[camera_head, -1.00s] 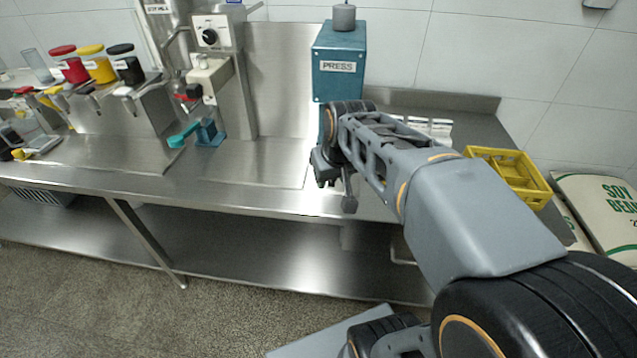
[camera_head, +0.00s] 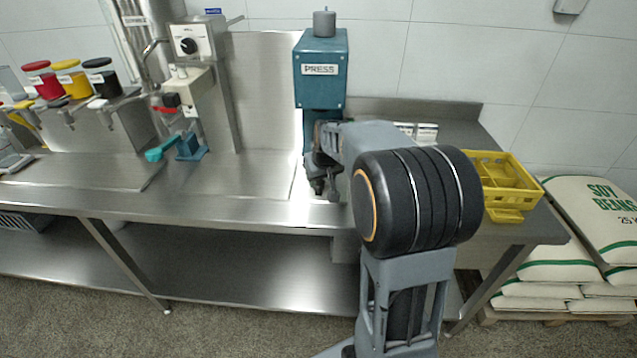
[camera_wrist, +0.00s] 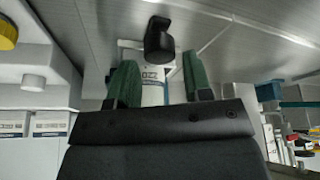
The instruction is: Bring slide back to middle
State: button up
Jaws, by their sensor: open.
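A teal press (camera_head: 320,68) labelled PRESS stands at the back of the steel bench, with a grey knob on top. My gripper (camera_head: 322,180) is low in front of it, just above the bench, partly hidden by my arm. In the wrist view, which looks upside down, my gripper (camera_wrist: 158,75) shows two green-padded fingers spread apart with nothing clamped. A dark rounded knob (camera_wrist: 159,42) is ahead of the fingertips, apart from them. A pale labelled piece (camera_wrist: 152,85) shows between the fingers. I cannot tell for sure which part is the slide.
A yellow crate (camera_head: 490,185) sits on the bench at right, near white boxes (camera_head: 426,132). A teal lever (camera_head: 165,147) and the mill (camera_head: 192,80) stand left of the press. Colored jars (camera_head: 72,79) are farther left. Soy bean sacks (camera_head: 600,215) lie beside the bench. The bench's left front is clear.

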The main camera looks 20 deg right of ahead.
jog(key=shift+x, duration=1.3)
jog(key=shift+c, duration=0.3)
grip_shut()
